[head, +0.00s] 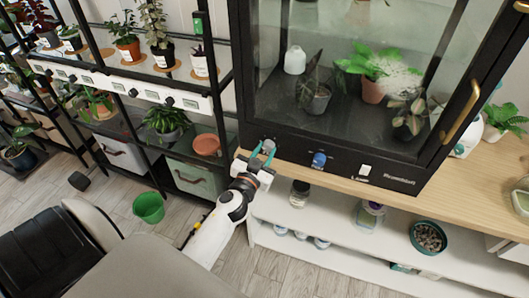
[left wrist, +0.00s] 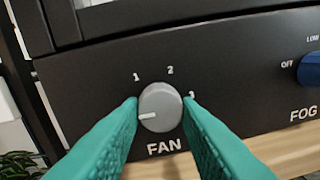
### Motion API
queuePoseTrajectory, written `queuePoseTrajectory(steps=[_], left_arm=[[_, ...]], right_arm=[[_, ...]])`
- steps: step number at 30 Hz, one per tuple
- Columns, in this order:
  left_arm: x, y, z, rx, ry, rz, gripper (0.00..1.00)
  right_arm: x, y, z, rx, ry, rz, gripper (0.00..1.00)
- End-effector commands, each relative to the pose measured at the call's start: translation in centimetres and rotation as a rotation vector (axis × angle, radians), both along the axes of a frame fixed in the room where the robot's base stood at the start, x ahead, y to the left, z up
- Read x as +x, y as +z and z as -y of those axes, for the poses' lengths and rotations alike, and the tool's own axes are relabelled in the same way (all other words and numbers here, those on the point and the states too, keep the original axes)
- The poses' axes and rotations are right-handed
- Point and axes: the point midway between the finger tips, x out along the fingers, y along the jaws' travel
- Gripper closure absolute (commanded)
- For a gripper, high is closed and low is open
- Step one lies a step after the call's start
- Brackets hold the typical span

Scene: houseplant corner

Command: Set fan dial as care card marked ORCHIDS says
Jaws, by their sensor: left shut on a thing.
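The grey fan dial (left wrist: 160,107) sits on the black front panel of the glass cabinet (head: 300,145), above the word FAN. Marks 1, 2 and part of a 3 show around it in the left wrist view. Its white pointer line points left and slightly down, below the 1; any mark there is hidden by a green finger. My left gripper (left wrist: 160,118) is shut on the dial, one finger on each side; it also shows at the panel in the head view (head: 262,153). No care card marked ORCHIDS can be made out. My right gripper is not in view.
A blue fog dial (head: 319,159) sits right of the fan dial, with OFF and LOW marks. A white switch (head: 365,170) is farther right. The cabinet stands on a wooden top (head: 470,175). A green bucket (head: 148,207) stands on the floor at left, beside the plant shelves.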

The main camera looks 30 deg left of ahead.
Motion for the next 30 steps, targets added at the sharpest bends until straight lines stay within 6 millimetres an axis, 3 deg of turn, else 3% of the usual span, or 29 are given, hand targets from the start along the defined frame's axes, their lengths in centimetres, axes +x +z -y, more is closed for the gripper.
queuePoseTrajectory(steps=[14,30], left_arm=[[-0.02,0.09,0.02,0.149,-0.002,-0.035,0.93],[-0.03,0.19,-0.01,0.633,-0.002,-0.152,0.93]], right_arm=[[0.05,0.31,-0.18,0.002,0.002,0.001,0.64],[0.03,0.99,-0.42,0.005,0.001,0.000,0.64]])
